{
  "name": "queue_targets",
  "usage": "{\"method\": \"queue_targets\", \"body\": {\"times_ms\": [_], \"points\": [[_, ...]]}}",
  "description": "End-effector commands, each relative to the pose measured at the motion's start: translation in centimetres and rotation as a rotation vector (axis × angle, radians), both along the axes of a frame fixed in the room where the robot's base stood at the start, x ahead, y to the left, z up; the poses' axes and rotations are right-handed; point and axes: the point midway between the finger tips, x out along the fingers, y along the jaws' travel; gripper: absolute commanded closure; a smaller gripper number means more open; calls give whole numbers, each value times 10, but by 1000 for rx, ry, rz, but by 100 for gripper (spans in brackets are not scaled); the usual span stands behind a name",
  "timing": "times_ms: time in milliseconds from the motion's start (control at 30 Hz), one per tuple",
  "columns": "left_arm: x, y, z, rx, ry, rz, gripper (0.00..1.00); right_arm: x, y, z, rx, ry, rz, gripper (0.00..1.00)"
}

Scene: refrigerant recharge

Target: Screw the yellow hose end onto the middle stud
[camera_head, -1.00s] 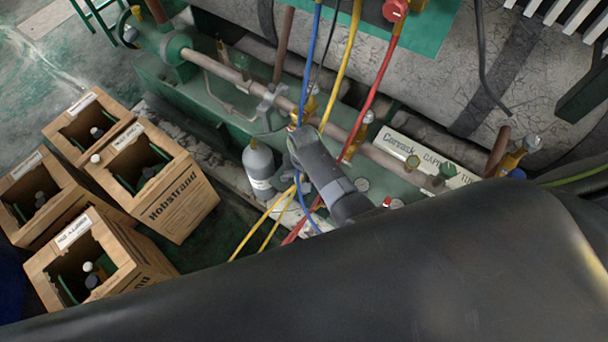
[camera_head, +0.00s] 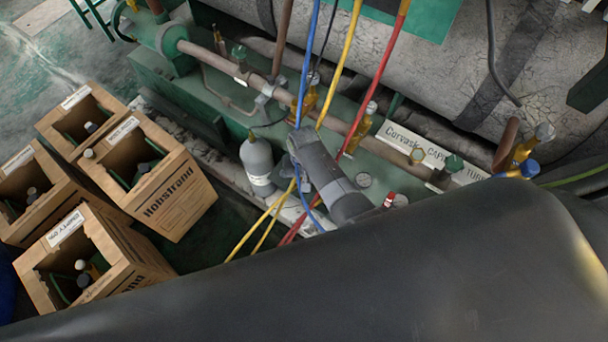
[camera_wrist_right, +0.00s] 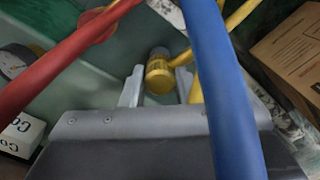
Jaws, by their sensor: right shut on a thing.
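In the right wrist view, the yellow hose end (camera_wrist_right: 160,76) is a knurled yellow fitting with a grey part behind it. It sits between the two grey fingers of my right gripper (camera_wrist_right: 158,86), which is shut on it. The yellow hose (camera_wrist_right: 236,14) passes at the right, partly behind the blue hose (camera_wrist_right: 222,90). In the head view my right wrist (camera_head: 330,180) lies over the pipework, and its fingertips and the hose end are hard to make out. I cannot pick out the middle stud for certain. My left gripper is not in view.
Red hose (camera_head: 378,90), blue hose (camera_head: 308,60) and yellow hose (camera_head: 345,65) hang close around my right wrist. A grey bottle (camera_head: 257,163) stands beside it. Brass valves (camera_head: 362,128) line the pipe. Cardboard boxes (camera_head: 170,205) stand at the left. A gauge (camera_wrist_right: 14,62) shows in the wrist view.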

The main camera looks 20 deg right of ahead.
Motion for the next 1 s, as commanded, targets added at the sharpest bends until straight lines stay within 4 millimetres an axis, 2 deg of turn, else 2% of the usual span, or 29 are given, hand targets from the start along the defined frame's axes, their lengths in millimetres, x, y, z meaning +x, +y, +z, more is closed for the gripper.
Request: {"method": "queue_targets", "body": {"times_ms": [1000], "points": [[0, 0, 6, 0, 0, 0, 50, 0, 0, 0, 0, -1, 0, 94]]}}
